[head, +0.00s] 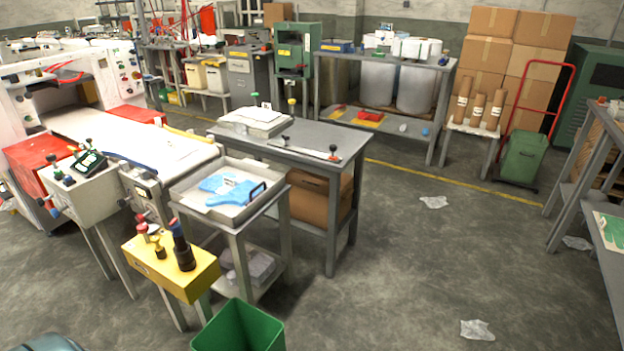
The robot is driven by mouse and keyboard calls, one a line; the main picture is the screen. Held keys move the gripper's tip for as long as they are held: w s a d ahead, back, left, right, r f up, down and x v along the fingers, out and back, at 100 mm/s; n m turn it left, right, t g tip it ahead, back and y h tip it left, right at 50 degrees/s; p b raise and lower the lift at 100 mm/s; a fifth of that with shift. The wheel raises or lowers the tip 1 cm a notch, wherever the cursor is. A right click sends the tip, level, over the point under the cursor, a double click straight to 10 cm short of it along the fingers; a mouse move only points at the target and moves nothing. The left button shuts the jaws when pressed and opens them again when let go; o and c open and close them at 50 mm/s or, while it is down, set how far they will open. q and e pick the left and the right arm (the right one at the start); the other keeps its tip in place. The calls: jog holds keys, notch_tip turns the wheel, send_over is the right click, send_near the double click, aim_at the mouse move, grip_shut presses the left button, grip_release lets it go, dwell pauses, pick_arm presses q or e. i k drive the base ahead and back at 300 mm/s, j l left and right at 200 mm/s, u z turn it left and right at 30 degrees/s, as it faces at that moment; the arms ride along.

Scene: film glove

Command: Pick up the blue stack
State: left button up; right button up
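A blue stack (238,193) of flat, glove-like sheets lies in a shallow grey tray (203,214). The tray sits on top of a small metal stand left of the picture's middle. A second blue piece (216,181) lies just behind the stack and seems to touch or overlap it. A dark handle-like loop (258,190) is at the tray's right side. Neither of my grippers is in view.
A green bin (240,328) is on the floor below. A grey workbench (310,135) stands behind, a machine with a white belt (135,142) to the left. Floor to the right is mostly open.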

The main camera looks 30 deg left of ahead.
aim_at(228, 188)
jog(key=i+l, duration=0.1)
jog(key=i, duration=0.4)
jog(key=i+l, duration=0.1)
jog(key=i, duration=0.45)
jog(key=i+l+u, duration=0.1)
jog(key=i, duration=0.4)
